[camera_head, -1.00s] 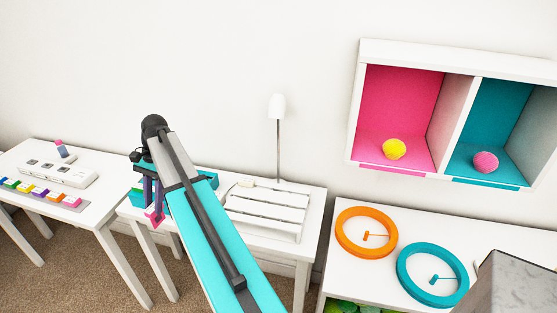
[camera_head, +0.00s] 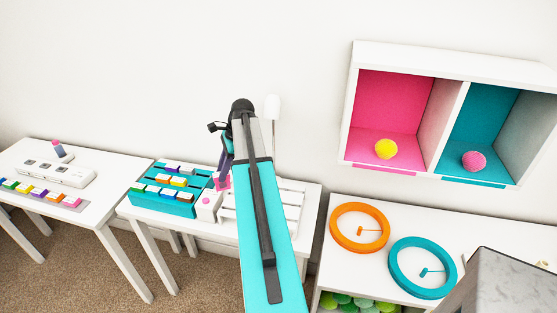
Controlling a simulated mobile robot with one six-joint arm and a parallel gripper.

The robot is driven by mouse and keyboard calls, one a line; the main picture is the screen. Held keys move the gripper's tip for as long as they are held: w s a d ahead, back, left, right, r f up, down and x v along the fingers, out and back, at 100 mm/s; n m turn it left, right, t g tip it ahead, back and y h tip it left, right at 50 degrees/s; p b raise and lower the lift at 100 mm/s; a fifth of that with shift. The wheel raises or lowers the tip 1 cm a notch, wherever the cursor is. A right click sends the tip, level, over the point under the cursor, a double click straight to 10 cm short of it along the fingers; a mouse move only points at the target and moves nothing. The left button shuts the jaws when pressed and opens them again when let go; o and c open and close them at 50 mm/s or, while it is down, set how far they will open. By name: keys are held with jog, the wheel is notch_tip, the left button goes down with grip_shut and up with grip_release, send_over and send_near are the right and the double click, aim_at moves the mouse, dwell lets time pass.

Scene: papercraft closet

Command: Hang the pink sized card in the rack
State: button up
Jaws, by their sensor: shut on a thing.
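My gripper (camera_head: 224,178) is at the end of my arm, above the middle table. It is shut on a small pink card (camera_head: 222,183); my arm hides part of both. The card is just right of and above a small white box (camera_head: 208,206) with a pink dot. A white slatted rack (camera_head: 292,212) lies to the right, partly hidden behind my arm. A teal rack (camera_head: 176,208) with several coloured cards in its rows stands to the left. Which of the two the task means, I cannot tell. The card appears apart from both racks.
A white lamp (camera_head: 272,108) stands behind my arm. The left table (camera_head: 100,202) holds coloured keys and a white strip (camera_head: 62,175). An orange ring (camera_head: 334,228) and a teal ring (camera_head: 393,265) lie on the right table. A wall cubby (camera_head: 440,57) holds two balls.

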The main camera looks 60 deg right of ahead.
jog(key=s+d+m+t+h+p, duration=0.1)
jog(key=s+d+m, duration=0.5)
jog(key=s+d, duration=0.8)
jog(key=shift+s+d+m+t+h+p, duration=0.3)
jog(key=shift+d+h+p, duration=0.2)
jog(key=shift+p, duration=0.25)
jog(key=shift+r, duration=0.15)
jog(key=shift+p, duration=0.3)
jog(key=shift+f+b, duration=0.35)
jog(key=shift+f, duration=1.25)
jog(key=shift+f, duration=0.15)
notch_tip(320, 180, down, 6)
jog(key=b, duration=0.2)
jog(key=shift+f, duration=0.15)
